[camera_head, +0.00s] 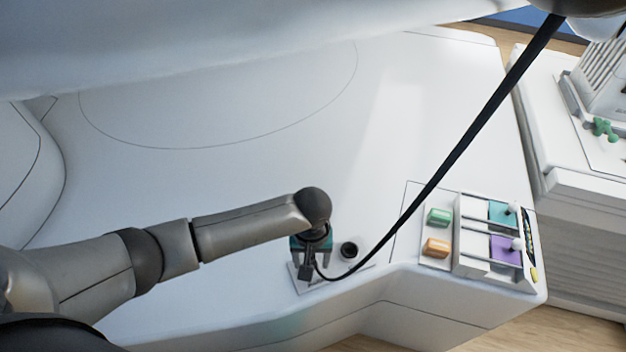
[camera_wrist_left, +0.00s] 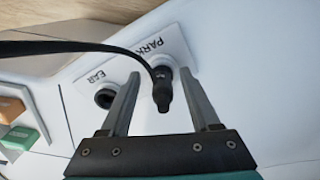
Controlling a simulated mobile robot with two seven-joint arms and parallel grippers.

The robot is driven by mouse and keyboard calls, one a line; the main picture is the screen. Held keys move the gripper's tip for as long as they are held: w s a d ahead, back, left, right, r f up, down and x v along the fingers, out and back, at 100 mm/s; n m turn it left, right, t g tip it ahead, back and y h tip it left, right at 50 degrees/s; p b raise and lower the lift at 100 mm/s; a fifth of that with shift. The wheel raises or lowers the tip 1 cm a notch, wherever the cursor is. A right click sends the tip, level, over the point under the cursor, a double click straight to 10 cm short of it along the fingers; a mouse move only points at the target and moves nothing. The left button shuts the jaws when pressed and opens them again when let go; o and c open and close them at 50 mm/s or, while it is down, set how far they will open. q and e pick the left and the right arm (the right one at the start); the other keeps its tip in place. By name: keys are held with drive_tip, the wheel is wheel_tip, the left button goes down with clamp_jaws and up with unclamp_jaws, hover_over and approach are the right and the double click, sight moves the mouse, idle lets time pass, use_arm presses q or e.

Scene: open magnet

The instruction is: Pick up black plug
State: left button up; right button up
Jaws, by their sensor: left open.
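The black plug (camera_wrist_left: 163,98) sits at the socket plate (camera_wrist_left: 179,47) marked PARK, on the white housing. Its black cable (camera_wrist_left: 78,46) runs off to the left in the left wrist view. My left gripper (camera_wrist_left: 159,76) is open, with one finger on each side of the plug and a gap on both sides. In the head view the plug (camera_head: 306,272) shows just below my left gripper (camera_head: 312,262), partly hidden by it. A second round black socket (camera_wrist_left: 105,98), beside lettering that reads EAR, is empty. My right gripper is not in view.
The cable (camera_head: 460,140) rises from the plug to the upper right. A control panel (camera_head: 483,265) with green, orange, teal and purple parts stands right of the sockets. The white surface (camera_head: 220,190) behind my left arm is clear. A white unit (camera_head: 580,180) stands at the far right.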

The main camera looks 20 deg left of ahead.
use_arm(q)
clamp_jaws()
idle(0.5)
drive_tip(key=shift+d, duration=0.1)
